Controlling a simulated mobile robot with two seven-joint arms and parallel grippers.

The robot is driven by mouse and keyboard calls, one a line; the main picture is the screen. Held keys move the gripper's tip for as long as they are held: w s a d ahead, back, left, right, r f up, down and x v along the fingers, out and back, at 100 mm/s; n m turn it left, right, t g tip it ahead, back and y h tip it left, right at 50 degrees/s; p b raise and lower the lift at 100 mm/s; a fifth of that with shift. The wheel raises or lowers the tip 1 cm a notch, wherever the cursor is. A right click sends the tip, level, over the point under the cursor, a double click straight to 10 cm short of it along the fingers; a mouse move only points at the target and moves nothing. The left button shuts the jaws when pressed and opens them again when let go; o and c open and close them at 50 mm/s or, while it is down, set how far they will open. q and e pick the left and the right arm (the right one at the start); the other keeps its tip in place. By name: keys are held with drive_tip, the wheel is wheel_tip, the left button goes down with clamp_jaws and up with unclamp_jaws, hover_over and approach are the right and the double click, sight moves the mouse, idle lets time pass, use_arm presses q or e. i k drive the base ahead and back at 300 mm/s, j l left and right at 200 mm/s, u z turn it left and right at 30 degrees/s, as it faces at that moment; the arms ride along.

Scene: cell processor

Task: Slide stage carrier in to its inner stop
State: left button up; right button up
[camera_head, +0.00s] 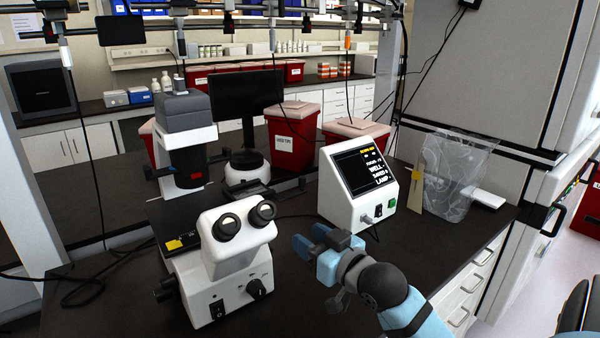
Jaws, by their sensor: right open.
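A white and black microscope (225,262) stands on the dark bench at the left, its twin eyepieces facing me. Its flat black stage (165,215) lies under the dark upper column. A small yellow piece (173,244) shows at the stage's near edge. I cannot clearly tell the stage carrier apart from the black stage, or how far in it sits. My right gripper (309,240) is open and empty, over the bench to the right of the eyepieces and apart from the microscope. My left gripper is out of view.
A white control box (357,184) with a lit screen stands behind my right gripper. A clear bag (457,175) and red bins (291,138) are farther back. Cables hang over and lie around the microscope. Bench between the microscope and control box is mostly clear.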

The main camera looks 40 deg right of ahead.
sight(228, 192)
drive_tip(key=l+u, duration=0.3)
drive_tip(key=l, duration=0.95)
